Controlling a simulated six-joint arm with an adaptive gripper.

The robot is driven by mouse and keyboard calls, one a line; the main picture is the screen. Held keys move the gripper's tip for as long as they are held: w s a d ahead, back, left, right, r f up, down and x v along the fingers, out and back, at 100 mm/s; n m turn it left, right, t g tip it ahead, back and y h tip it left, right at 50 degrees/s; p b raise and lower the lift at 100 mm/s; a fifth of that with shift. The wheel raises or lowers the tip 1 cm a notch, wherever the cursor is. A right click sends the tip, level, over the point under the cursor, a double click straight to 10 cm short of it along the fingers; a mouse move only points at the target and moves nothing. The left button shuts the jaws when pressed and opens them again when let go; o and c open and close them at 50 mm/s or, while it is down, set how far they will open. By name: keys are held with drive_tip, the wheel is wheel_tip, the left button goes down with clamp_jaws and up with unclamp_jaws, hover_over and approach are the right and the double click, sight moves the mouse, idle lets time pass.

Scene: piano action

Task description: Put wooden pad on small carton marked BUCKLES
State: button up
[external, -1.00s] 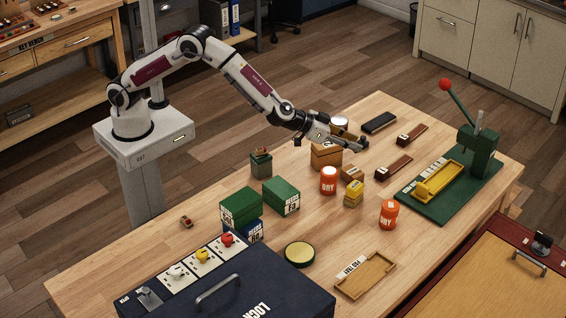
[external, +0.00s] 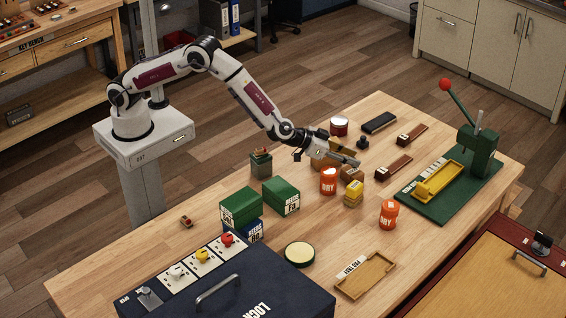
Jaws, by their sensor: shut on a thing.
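My gripper (external: 350,158) is low over the middle of the table, tilted down to the right. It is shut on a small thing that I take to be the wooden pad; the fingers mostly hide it. A small brown carton (external: 351,175) stands just under the fingertips. Whether they touch it I cannot tell. A larger tan carton (external: 318,163) stands to its left, partly covered by the gripper. The lettering on both is too small or hidden to read, so I cannot tell which is marked BUCKLES.
Green boxes (external: 281,196) are to the left. A green press (external: 478,152) stands right. The tray (external: 366,276) is empty.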

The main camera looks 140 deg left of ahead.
drive_tip(key=shift+f, duration=1.3)
drive_tip(key=shift+f, duration=0.1)
drive_tip(key=o, duration=0.8)
drive_tip(key=shift+s+d+r, duration=0.1)
drive_tip(key=shift+r, duration=0.1)
drive_tip(key=v, duration=1.1)
drive_tip(key=shift+d+r, duration=0.15)
drive_tip(key=shift+d, duration=0.15)
drive_tip(key=shift+s, duration=0.15)
drive_tip(key=shift+r, duration=0.1)
